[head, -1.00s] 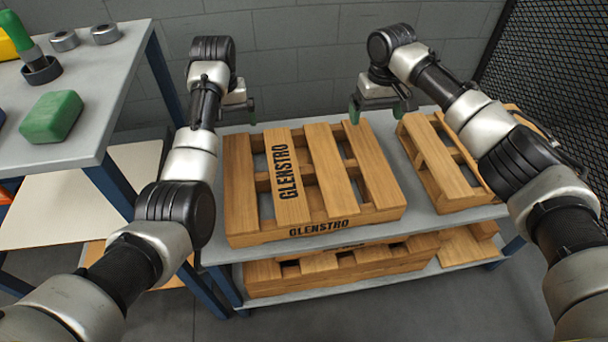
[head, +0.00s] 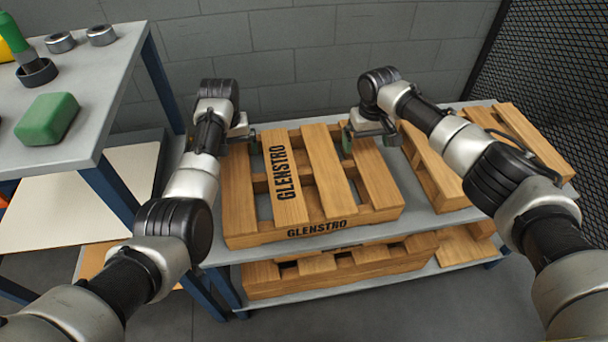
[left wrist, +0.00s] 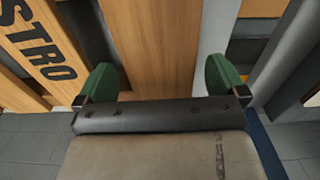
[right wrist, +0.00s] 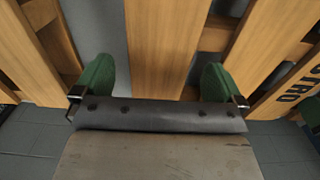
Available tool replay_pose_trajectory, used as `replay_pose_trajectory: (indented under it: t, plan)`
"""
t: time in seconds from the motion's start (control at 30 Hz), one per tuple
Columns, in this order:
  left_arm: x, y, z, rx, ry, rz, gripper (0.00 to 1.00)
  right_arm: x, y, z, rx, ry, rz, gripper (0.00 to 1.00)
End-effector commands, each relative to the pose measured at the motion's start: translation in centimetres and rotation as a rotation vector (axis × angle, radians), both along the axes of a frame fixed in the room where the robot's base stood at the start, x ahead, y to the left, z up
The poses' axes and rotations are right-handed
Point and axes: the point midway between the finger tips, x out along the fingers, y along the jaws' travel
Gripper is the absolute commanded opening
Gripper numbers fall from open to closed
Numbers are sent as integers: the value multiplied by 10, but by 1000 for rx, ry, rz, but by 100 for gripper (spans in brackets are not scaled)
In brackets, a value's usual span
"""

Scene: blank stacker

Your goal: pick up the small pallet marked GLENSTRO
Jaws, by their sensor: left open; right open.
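The small wooden pallet marked GLENSTRO (head: 325,172) lies flat on the top shelf, lettered on one slat and its front edge. My left gripper (head: 238,143) is at the far end of its leftmost slat. In the left wrist view the open green fingers (left wrist: 161,80) stand on either side of that slat (left wrist: 150,45). My right gripper (head: 370,143) is over the far right part of the pallet. In the right wrist view its open fingers (right wrist: 156,80) flank another slat (right wrist: 165,45). Neither grips; contact cannot be told.
Another wooden pallet (head: 437,170) stands to the right on the shelf (head: 412,215), close by. More pallets (head: 340,265) lie on the lower shelf. A bench at left holds a green block (head: 47,118) and metal rings (head: 60,42). A block wall and mesh (head: 545,75) bound the back and right.

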Motion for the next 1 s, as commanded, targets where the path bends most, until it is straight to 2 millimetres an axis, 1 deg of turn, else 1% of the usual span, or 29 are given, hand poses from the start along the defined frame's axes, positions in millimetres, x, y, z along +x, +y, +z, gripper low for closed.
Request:
replay_pose_trajectory:
  t: [0.03,0.1,0.2,0.5,0.53,0.97,1.0]
  plan:
    - [0,0,-6,0,1,0,100,0,1,-6,1,1,0,100]
    - [0,0,-12,0,1,0,100,0,1,-12,1,0,1,100]
    - [0,0,-17,0,-1,0,100,0,0,-17,0,0,1,100]
    - [0,0,-19,0,-1,1,100,0,0,-19,0,0,1,100]
    - [0,0,-19,0,-1,1,98,0,0,-19,0,0,1,98]
    - [0,0,-18,0,-1,0,33,0,0,-19,0,-1,0,33]
    - [0,0,-18,-1,-2,0,26,0,0,-19,0,-1,0,26]
